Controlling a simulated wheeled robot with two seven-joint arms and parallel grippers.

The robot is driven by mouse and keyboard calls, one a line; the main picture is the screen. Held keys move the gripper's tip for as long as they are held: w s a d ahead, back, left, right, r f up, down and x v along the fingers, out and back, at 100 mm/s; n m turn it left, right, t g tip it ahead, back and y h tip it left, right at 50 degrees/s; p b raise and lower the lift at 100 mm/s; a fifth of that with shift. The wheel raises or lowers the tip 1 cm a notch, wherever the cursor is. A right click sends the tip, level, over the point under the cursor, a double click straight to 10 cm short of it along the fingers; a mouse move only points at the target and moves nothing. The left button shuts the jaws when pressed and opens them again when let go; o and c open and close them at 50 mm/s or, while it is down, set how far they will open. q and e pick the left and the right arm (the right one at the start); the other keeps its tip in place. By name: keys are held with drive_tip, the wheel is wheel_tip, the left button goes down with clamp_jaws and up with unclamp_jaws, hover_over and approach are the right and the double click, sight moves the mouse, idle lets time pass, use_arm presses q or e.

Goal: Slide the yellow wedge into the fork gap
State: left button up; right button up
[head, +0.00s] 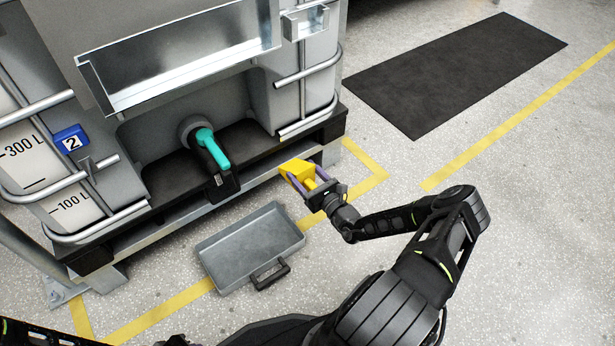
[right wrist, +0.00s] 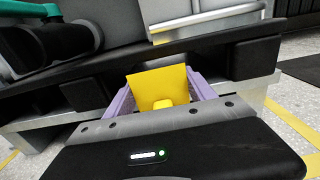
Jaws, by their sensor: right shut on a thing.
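The yellow wedge (head: 296,168) is held out in front of the black pallet under the tank. My right gripper (head: 307,178) is shut on it, with a purple finger on each side. The wedge (right wrist: 158,88) stands up between the fingers in the right wrist view, its broad yellow face toward the camera. Behind it is the pallet (right wrist: 255,58), with dark fork openings below its deck. The wedge hides part of the opening; I cannot tell whether its far end is inside or still apart. My left gripper is not in view; only dark arm parts show at bottom left.
A grey drip tray (head: 250,246) lies on the floor left of my right gripper. A teal-handled valve (head: 212,148) sticks out above the pallet. A metal trough (head: 180,62) hangs on the tank. A black mat (head: 455,72) lies at the back right; the floor between is clear.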

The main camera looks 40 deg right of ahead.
sight(291, 164)
drive_tip(key=shift+w+f, duration=0.3)
drive_tip(key=shift+w, duration=0.15)
drive_tip(key=shift+f, duration=0.1)
drive_tip(key=shift+f+b, duration=0.85)
drive_tip(key=shift+f, duration=0.1)
drive_tip(key=shift+w+b, duration=0.65)
drive_tip(key=shift+w, duration=1.85)
drive_tip(key=w+b, duration=0.2)
drive_tip(key=w, duration=0.4)
drive_tip(key=shift+b, duration=0.35)
